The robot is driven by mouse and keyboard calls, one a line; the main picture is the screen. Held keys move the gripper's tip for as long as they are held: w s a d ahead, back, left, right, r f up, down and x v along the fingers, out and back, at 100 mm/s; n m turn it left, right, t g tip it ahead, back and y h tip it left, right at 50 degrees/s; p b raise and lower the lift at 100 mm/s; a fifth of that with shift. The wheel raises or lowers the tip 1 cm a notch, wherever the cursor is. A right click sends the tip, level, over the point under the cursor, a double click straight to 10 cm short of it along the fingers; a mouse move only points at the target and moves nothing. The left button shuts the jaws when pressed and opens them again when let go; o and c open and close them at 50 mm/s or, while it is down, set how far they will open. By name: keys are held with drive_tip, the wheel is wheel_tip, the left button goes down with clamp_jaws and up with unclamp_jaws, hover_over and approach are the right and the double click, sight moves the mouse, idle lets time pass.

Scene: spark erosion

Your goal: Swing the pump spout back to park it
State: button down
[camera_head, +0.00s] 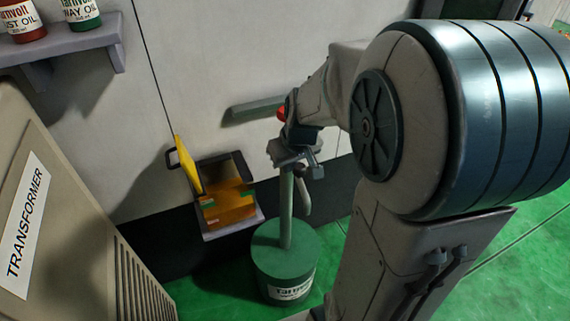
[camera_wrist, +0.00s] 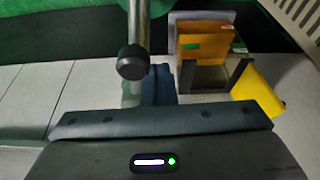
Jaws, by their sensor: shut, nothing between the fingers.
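The green drum (camera_head: 285,262) stands on the floor against the wall, with the pump's upright pipe (camera_head: 287,210) rising from its lid. A short grey pump part (camera_head: 303,195) hangs beside the pipe; I cannot tell whether it is the spout. My gripper (camera_head: 292,155) is at the pump's head and hides much of it. In the wrist view, a metal tube with a dark round end (camera_wrist: 132,62) lies just left of my shut, empty fingers (camera_wrist: 158,85). Whether they touch it is unclear.
An open box with a yellow lid (camera_head: 187,165) sits on a small shelf (camera_head: 234,228) left of the pump. A transformer cabinet (camera_head: 60,215) stands at the left. Oil bottles stand on a wall shelf (camera_head: 70,48). Green floor (camera_head: 500,265) is clear at right.

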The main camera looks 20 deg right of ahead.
drive_tip(key=shift+d, duration=0.3)
drive_tip(key=w+a, duration=0.1)
drive_tip(key=a, duration=0.4)
drive_tip(key=d+r, duration=0.3)
drive_tip(key=r, duration=0.6)
drive_tip(key=shift+s+d+r+p, duration=0.25)
drive_tip(key=shift+s+d+p, duration=0.05)
drive_tip(key=shift+s+d, duration=0.1)
